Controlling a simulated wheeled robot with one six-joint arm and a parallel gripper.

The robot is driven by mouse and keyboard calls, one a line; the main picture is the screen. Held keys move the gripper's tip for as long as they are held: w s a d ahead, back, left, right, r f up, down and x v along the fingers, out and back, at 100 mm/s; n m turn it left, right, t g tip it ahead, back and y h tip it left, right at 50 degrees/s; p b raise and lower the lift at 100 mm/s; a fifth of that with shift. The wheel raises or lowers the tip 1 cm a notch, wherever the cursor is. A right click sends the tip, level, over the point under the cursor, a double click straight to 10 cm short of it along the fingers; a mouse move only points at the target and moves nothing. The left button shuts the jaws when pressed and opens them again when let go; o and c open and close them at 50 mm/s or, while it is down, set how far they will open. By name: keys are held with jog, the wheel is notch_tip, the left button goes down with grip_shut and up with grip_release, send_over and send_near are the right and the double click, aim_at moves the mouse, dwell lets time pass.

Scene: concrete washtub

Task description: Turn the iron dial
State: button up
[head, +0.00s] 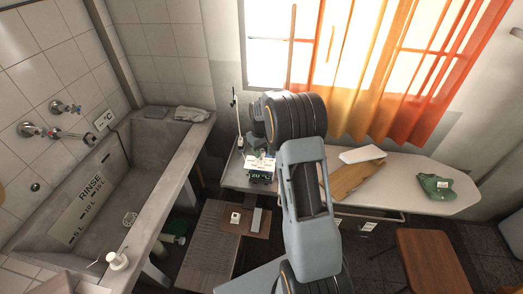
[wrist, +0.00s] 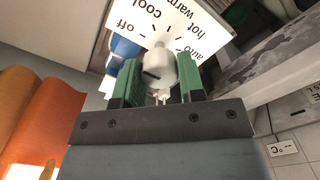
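The iron dial (wrist: 161,70) is a white knob with a short black mark, in the wrist view. Behind it is a white plate (wrist: 196,22) printed off, cool, warm, hot and auto, upside down in this view. My gripper (wrist: 160,78) has green-padded fingers, one on each side of the knob. A narrow gap shows at the left finger; whether the right finger touches is unclear. In the head view my gripper (head: 259,148) reaches down to the small white panel (head: 262,163) at the table's left end, and the knob is too small to make out.
A wooden board (head: 352,179), a white object (head: 362,155) and a green cloth (head: 436,186) lie on the table to the right. The concrete washtub (head: 172,165) is left; an orange curtain (head: 400,70) hangs behind.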

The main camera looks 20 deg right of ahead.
jog(key=c, duration=0.4)
jog(key=shift+c, duration=0.2)
jog(key=m+b, duration=0.1)
jog(key=m, duration=0.2)
jog(key=shift+m, duration=2.3)
jog(key=o, duration=0.9)
jog(key=shift+o, duration=0.2)
